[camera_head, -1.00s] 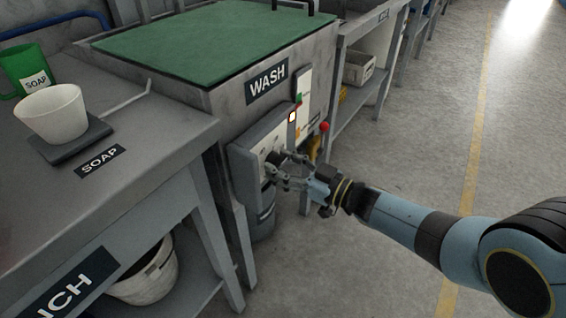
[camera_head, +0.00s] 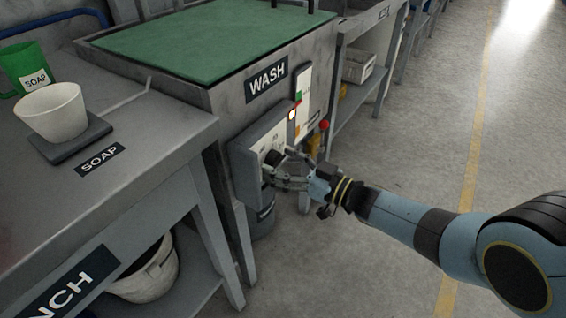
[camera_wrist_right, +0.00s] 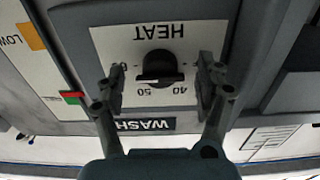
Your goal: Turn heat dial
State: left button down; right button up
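The heat dial (camera_wrist_right: 160,67) is a black knob on a white plate marked HEAT, upside down in the right wrist view, with 40 and 50 printed by it. In the head view the dial (camera_head: 273,157) is a small dark knob on the grey control box (camera_head: 240,172) at the front of the wash station. My right gripper (camera_wrist_right: 160,82) is open, with one finger on each side of the dial and a visible gap to it. In the head view the right gripper (camera_head: 281,170) reaches the box from the right. My left gripper is not in view.
The wash station (camera_head: 200,42) has a green top. A red-knobbed lever (camera_head: 324,126) stands just beyond the box. A grey bench (camera_head: 150,135) at left holds a white cup (camera_head: 52,112) and a green soap mug (camera_head: 24,68). The floor (camera_head: 400,130) at right is clear.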

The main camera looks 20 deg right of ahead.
jog(key=shift+s, duration=0.1)
jog(key=v, duration=1.2)
jog(key=s+d+f+m+g+h, duration=0.3)
jog(key=s+f+m+h, duration=0.15)
jog(key=s+f, duration=0.75)
jog(key=s+d+f+m+g+h, duration=0.25)
jog(key=s+f+h, duration=0.25)
jog(key=s+f, duration=0.7)
jog(key=s+f+g+h, duration=0.1)
jog(key=s+f+g, duration=0.2)
jog(key=s, duration=0.7)
jog(key=s+d+f+g+h, duration=0.1)
jog(key=s+f+g, duration=0.3)
jog(key=s, duration=0.7)
jog(key=shift+s+d+f+g, duration=0.2)
jog(key=shift+d+g, duration=0.1)
jog(key=shift+g, duration=0.25)
